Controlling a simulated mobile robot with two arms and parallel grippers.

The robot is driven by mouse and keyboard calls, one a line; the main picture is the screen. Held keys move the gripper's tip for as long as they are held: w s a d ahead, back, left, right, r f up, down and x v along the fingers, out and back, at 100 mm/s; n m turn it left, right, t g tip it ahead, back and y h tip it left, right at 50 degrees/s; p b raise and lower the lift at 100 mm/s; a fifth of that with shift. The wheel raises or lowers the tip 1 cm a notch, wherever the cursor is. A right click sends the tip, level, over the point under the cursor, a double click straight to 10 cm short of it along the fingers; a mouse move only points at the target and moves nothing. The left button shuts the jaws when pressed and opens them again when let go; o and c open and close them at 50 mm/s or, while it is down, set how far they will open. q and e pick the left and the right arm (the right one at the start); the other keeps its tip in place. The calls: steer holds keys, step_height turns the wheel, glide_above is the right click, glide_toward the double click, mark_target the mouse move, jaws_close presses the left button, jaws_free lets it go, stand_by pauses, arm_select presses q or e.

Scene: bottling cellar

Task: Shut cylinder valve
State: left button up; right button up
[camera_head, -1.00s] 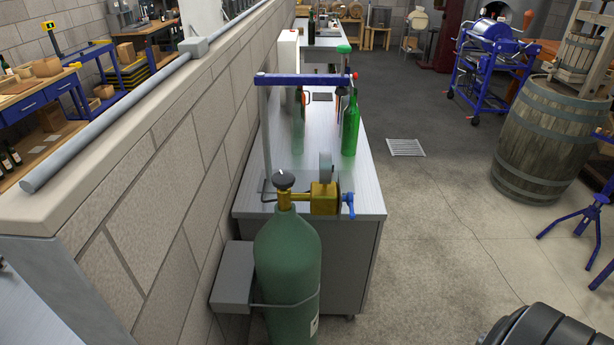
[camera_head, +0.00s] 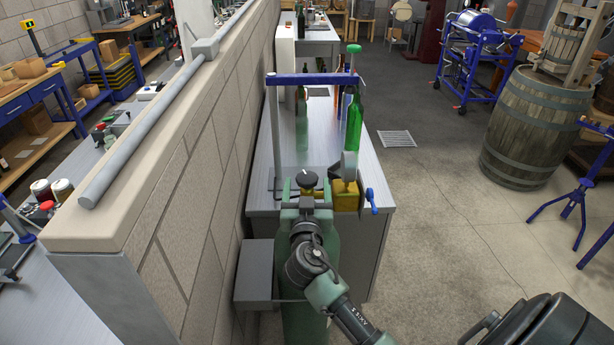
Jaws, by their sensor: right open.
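The green gas cylinder (camera_head: 293,322) stands upright in front of the steel bench, mostly behind my right arm. Its dark round valve knob (camera_head: 307,178) shows at the top. A brass regulator (camera_head: 346,197) with a gauge (camera_head: 349,165) and a blue lever (camera_head: 372,201) sits to its right. My right gripper (camera_head: 307,190) is open at the cylinder's top, its fingers on either side just below or around the knob in the picture. I cannot tell whether they touch it. The cylinder neck is hidden by the gripper. My left gripper is out of view.
A block wall (camera_head: 190,190) runs along the left. A grey box (camera_head: 256,275) sits between wall and cylinder. The floor to the right is open up to a barrel (camera_head: 530,128).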

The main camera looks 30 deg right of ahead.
steer(key=shift+x, duration=1.3)
steer(key=c, duration=1.3)
steer(key=shift+f+h+b, duration=0.25)
steer(key=shift+h+b, duration=0.05)
steer(key=shift+c, duration=0.2)
steer(key=m+g+h+b, duration=0.2)
steer(key=g+b, duration=0.1)
steer(key=b, duration=0.4)
steer(key=m+g+h+b, duration=0.3)
steer(key=b, duration=0.4)
steer(key=shift+f+m+g, duration=0.15)
steer(key=shift+m+g, duration=0.15)
steer(key=shift+r+m+g+h+b, duration=0.25)
steer(key=shift+m+g+h+b, duration=0.2)
steer(key=shift+b, duration=0.35)
steer(key=shift+s, duration=0.1)
steer(key=o, duration=1.3)
steer(key=shift+r, duration=0.1)
